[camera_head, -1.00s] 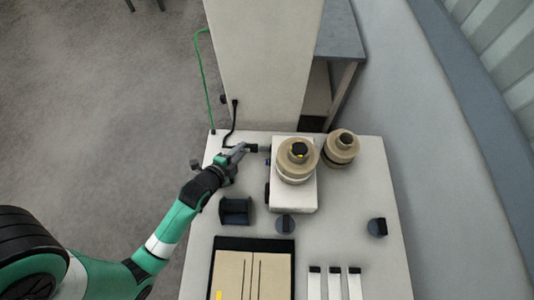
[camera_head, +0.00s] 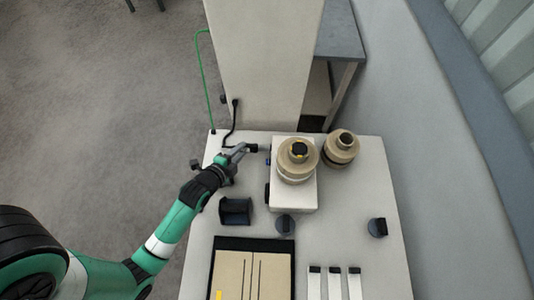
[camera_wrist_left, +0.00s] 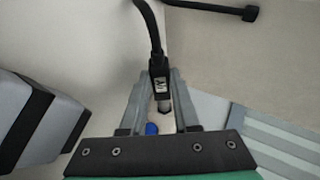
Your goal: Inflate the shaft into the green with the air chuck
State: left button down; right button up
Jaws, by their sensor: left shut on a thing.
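The air chuck (camera_wrist_left: 158,75) is a black body with a pale mark and a metal tip. My left gripper (camera_wrist_left: 160,88) is shut on it, one finger on each side, and a black hose leads up from it. In the head view my left gripper (camera_head: 246,149) holds the chuck just left of the white stand (camera_head: 294,200). A tan roll (camera_head: 297,172) with a dark, yellow-marked centre sits on this stand. A small blue part (camera_wrist_left: 152,128) shows beyond the chuck's tip in the wrist view; contact cannot be told. No green gauge zone is discernible. My right gripper is not in view.
Another tan roll (camera_head: 341,147) stands right of the white stand. A dark cradle (camera_head: 235,210), dark knobs (camera_head: 285,224) and a black-edged tray (camera_head: 226,243) lie nearer. A tall pale cabinet (camera_head: 262,65) stands behind.

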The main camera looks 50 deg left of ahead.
pick_arm(q)
jog(key=shift+r, duration=0.1)
jog(key=shift+s+a, duration=1.25)
jog(key=shift+s, duration=0.2)
jog(key=shift+s+a+f, duration=0.2)
jog(key=shift+s+a, duration=0.05)
jog(key=shift+s, duration=0.05)
jog(key=shift+s+a, duration=0.35)
jog(key=shift+s, duration=0.15)
jog(key=shift+r, duration=0.15)
